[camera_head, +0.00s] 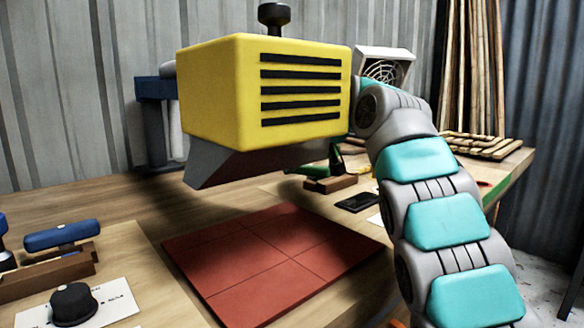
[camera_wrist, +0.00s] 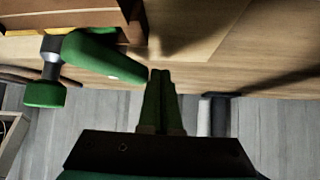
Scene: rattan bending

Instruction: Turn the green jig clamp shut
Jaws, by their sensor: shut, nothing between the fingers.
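The green jig clamp (camera_head: 318,170) sits on a brown wooden block (camera_head: 328,185) on the bench, partly behind the yellow slotted box in the head view. In the wrist view the clamp's green lever (camera_wrist: 100,56) extends across from a grey pivot with a green knob (camera_wrist: 43,95). My gripper (camera_wrist: 160,73) has its two green fingers together and empty. The fingertips are just right of the lever's free end in the wrist view; I cannot tell whether they touch it. In the head view the box and my arm hide most of my gripper.
The yellow box (camera_head: 222,92) looms in front. A red tiled mat (camera_head: 272,262) lies mid-bench. A blue-handled clamp (camera_head: 62,236) and a black knob (camera_head: 73,303) are at left. A dark flat object (camera_head: 357,202) and wooden strips (camera_head: 478,146) are at right.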

